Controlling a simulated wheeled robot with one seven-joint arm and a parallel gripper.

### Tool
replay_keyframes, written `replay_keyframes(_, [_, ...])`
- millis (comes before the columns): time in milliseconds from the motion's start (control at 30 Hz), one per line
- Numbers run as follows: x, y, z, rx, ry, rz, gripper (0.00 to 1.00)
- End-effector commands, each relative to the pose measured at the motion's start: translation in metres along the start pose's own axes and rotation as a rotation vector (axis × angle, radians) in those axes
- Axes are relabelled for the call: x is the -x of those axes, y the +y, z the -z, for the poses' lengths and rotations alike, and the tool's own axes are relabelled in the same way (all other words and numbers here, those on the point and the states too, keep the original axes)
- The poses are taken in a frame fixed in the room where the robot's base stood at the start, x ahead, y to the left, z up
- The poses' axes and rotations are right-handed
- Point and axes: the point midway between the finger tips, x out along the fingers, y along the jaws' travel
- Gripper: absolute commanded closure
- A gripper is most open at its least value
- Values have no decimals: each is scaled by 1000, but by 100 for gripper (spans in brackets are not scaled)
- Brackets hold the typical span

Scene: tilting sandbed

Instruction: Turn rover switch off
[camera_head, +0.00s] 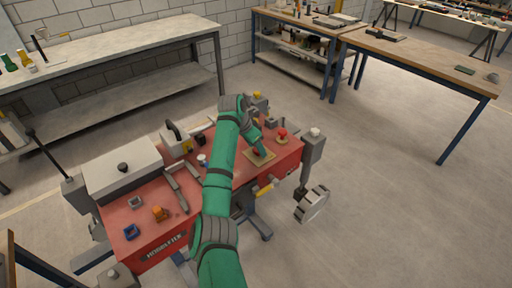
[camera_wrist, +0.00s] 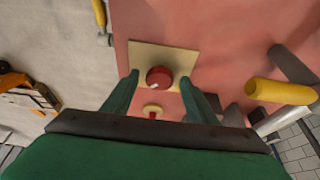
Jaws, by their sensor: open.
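A round red knob (camera_wrist: 159,77) with a small white mark sits on a square beige plate (camera_wrist: 181,60) in the wrist view; it looks like the rover switch. My gripper (camera_wrist: 159,80) is open, with one finger on each side of the knob. Gaps show between the knob and both fingers. In the head view, my gripper (camera_head: 262,147) points down over the beige plate (camera_head: 259,158) on the red bench (camera_head: 152,200). There my gripper and arm hide the knob. I cannot tell the fingertips' exact height above the plate.
A red mushroom-shaped knob (camera_head: 281,133) stands close behind the plate. A yellow cylinder (camera_wrist: 280,92) is to the right in the wrist view. A grey post (camera_head: 313,148) stands at the bench's right end. A grey box (camera_head: 122,172) sits at its left.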

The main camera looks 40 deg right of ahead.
Motion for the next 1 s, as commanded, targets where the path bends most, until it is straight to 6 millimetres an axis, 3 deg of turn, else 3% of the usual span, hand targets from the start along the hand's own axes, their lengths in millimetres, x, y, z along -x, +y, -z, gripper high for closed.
replay_keyframes(167, [0, 0, 0, 0, 0, 0, 48])
replay_keyframes(333, [0, 0, 0, 0, 0, 0, 88])
replay_keyframes(667, [0, 1, 1, 26, 1, 11, 88])
replay_keyframes(1000, [0, 3, 0, 216, 4, 90, 88])
